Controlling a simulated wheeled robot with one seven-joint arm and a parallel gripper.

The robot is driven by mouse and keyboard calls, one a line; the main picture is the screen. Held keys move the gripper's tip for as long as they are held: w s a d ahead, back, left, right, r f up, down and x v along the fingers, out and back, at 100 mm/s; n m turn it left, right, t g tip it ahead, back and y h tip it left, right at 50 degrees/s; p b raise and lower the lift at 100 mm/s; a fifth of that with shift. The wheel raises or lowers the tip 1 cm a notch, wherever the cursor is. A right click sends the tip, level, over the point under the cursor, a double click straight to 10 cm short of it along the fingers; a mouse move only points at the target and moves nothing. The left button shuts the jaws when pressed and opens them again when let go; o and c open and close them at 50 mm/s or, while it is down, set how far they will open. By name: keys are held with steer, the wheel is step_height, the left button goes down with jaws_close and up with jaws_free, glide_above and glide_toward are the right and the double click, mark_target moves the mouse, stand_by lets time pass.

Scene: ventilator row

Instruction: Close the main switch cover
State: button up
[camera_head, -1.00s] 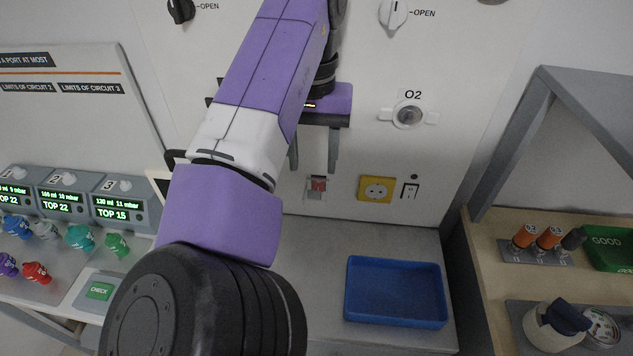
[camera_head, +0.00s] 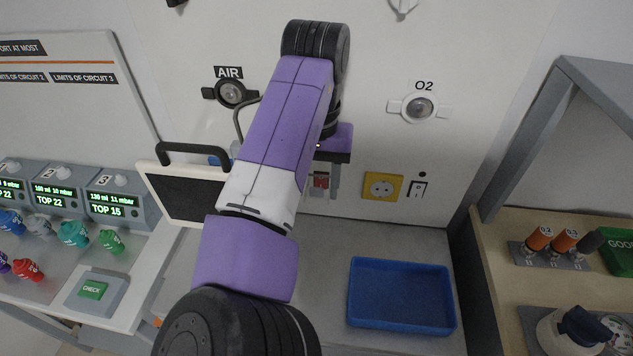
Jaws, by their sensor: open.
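The main switch is a small red rocker (camera_head: 320,180) on the white front panel, left of the yellow socket. A pale piece shows at its lower edge; whether this is its cover, and how far that stands open, I cannot tell. My gripper (camera_head: 321,190) points down in front of the panel at the switch's height. Its right finger shows just right of the red switch, apart from the other finger. Contact cannot be made out.
A blue tray (camera_head: 401,325) stands on the grey worktop below. A black-screened monitor with a handle (camera_head: 182,194) stands left of my arm. The O2 port (camera_head: 420,107) is above.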

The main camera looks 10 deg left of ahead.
jaws_close()
